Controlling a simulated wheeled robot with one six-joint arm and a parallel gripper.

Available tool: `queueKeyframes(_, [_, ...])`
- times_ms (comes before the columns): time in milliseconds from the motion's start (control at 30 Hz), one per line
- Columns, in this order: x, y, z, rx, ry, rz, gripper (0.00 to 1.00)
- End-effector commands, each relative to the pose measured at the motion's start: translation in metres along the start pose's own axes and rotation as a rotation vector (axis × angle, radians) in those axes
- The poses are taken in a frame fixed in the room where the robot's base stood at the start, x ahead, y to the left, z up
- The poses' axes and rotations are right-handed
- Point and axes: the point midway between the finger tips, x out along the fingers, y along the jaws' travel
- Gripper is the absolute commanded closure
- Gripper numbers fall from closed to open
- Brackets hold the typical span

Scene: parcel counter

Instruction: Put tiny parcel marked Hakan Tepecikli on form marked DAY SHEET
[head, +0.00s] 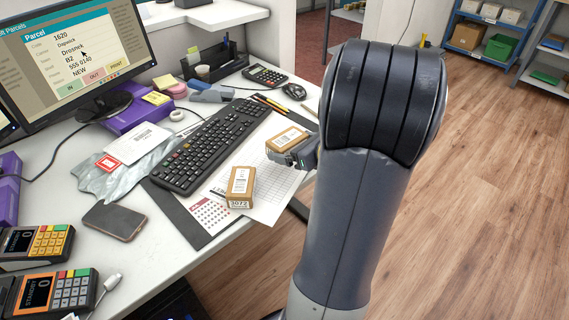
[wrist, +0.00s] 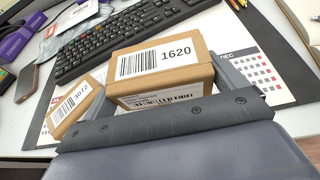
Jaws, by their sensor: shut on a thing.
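My gripper (head: 303,153) is shut on a small brown parcel (head: 287,139); in the wrist view my gripper's jaws (wrist: 168,82) flank this box, whose top label reads 1620. The print on its near face is too small to read. A second brown parcel (head: 240,187), marked 3072, sits to the left; it also shows in the wrist view (wrist: 75,106). A white sheet with a printed grid (head: 270,177) lies beneath both boxes; its heading is not legible. I cannot tell whether the held parcel touches it. No name Hakan Tepecikli or title DAY SHEET is readable.
A keyboard (head: 205,146) lies behind the parcels on a dark desk pad (head: 172,207) with calendar print. A phone (head: 114,222), card terminals (head: 50,293) and a grey mailer (head: 110,175) are to the left. A monitor (head: 80,52) shows parcel 1620. A calculator (head: 265,76) and mouse (head: 294,91) stand behind.

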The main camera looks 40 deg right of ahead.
Motion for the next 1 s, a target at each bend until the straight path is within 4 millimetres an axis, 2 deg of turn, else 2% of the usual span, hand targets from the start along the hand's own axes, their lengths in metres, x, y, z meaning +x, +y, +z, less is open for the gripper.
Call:
queueKeyframes(167, [0.006, 0.0, -0.014, 0.0, 0.0, 0.001, 0.36])
queueKeyframes(367, [0.017, 0.0, -0.04, 0.001, 0.0, 0.001, 0.36])
queueKeyframes(767, [0.019, 0.0, -0.045, -0.002, -0.001, 0.0, 0.36])
queueKeyframes(800, [0.019, 0.0, -0.044, -0.002, -0.001, 0.0, 0.06])
queueKeyframes(900, [0.019, 0.0, -0.044, -0.002, 0.0, 0.0, 0.0])
queueKeyframes(1000, [0.019, 0.0, -0.044, -0.002, 0.0, 0.0, 0.0])
